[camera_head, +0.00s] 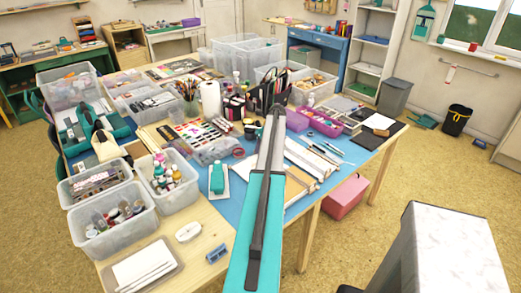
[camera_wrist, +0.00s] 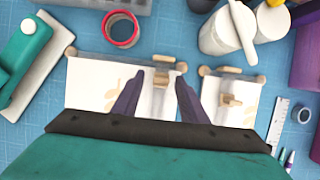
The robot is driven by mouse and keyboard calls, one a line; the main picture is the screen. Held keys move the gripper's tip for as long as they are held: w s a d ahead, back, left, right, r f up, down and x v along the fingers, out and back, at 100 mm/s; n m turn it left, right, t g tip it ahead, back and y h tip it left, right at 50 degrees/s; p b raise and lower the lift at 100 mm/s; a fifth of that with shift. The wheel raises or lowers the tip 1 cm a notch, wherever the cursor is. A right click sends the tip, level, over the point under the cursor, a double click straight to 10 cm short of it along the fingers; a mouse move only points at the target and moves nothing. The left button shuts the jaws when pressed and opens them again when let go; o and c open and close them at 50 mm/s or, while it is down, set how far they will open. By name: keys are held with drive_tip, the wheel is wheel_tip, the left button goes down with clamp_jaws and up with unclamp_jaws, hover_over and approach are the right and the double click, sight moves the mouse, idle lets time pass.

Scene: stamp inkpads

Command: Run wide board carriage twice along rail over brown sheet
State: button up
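A small wooden carriage (camera_wrist: 160,78) sits near the rail's right end. My gripper (camera_wrist: 159,88) is open, with its dark fingers either side of the carriage and no clear contact. A narrower board (camera_wrist: 238,88) with its own rail and wooden block lies to the right. I cannot pick out a brown sheet for certain. In the head view my arm partly hides the boards.
A red-rimmed jar (camera_wrist: 122,30) and white bottles (camera_wrist: 215,38) stand beyond the rails. A ruler (camera_wrist: 276,125) lies at right. Bins (camera_head: 112,218) crowd the table's left side.

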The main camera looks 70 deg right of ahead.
drive_tip(key=b+v, duration=0.3)
drive_tip(key=v, duration=1)
drive_tip(key=shift+s+r, duration=0.25)
drive_tip(key=shift+a, duration=0.15)
